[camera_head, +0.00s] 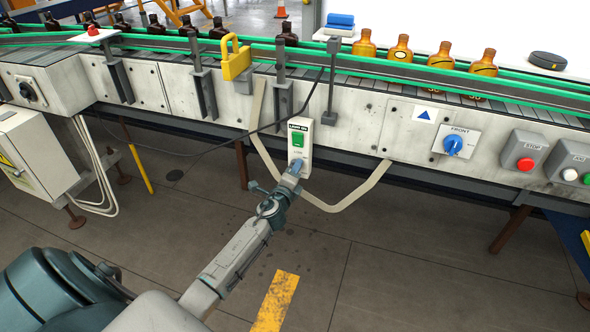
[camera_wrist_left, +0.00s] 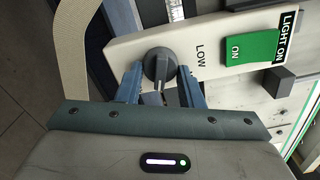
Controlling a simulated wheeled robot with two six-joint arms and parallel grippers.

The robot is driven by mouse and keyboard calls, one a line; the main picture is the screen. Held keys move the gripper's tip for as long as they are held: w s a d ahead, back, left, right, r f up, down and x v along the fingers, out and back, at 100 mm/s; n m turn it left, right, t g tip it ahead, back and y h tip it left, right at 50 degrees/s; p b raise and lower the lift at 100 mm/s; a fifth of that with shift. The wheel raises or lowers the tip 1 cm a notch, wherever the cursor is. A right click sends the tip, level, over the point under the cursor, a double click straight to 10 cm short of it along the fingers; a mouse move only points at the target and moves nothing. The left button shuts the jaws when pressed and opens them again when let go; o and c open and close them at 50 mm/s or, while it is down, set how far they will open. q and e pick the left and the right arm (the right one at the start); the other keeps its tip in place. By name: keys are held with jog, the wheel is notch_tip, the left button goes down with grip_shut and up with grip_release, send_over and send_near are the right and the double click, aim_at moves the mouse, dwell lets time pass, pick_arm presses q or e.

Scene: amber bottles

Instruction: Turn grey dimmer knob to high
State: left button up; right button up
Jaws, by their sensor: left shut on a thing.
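The grey dimmer knob (camera_wrist_left: 160,65) is round with a raised grip bar. It sits on a white panel (camera_wrist_left: 205,30) under a green ON switch (camera_wrist_left: 251,48) and a LIGHT ON label. The word LOW is readable beside the knob in the left wrist view; no HIGH mark can be read. My left gripper (camera_wrist_left: 160,82) is shut on the knob, with one blue finger on each side. In the head view, my left gripper (camera_head: 294,168) reaches the lower end of the white panel (camera_head: 306,153) and hides the knob. My right gripper is not in view.
The panel hangs on the conveyor's side, with a pale looped strap (camera_head: 345,207) around it and a dark cable nearby. A yellow padlock (camera_head: 236,62) is to the upper left. A blue FRONT knob (camera_head: 453,145) and a red STOP button (camera_head: 526,164) are to the right.

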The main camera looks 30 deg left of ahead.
pick_arm(q)
jog(key=shift+f+m, duration=0.15)
jog(key=shift+m, duration=0.95)
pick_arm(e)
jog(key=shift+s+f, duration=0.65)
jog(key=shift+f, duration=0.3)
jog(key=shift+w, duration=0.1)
pick_arm(q)
jog(key=o, duration=1)
jog(key=shift+c, duration=0.2)
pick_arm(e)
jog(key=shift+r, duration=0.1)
pick_arm(q)
jog(key=v, duration=1.1)
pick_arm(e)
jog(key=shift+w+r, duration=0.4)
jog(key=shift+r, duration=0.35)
pick_arm(q)
jog(key=shift+a, duration=0.1)
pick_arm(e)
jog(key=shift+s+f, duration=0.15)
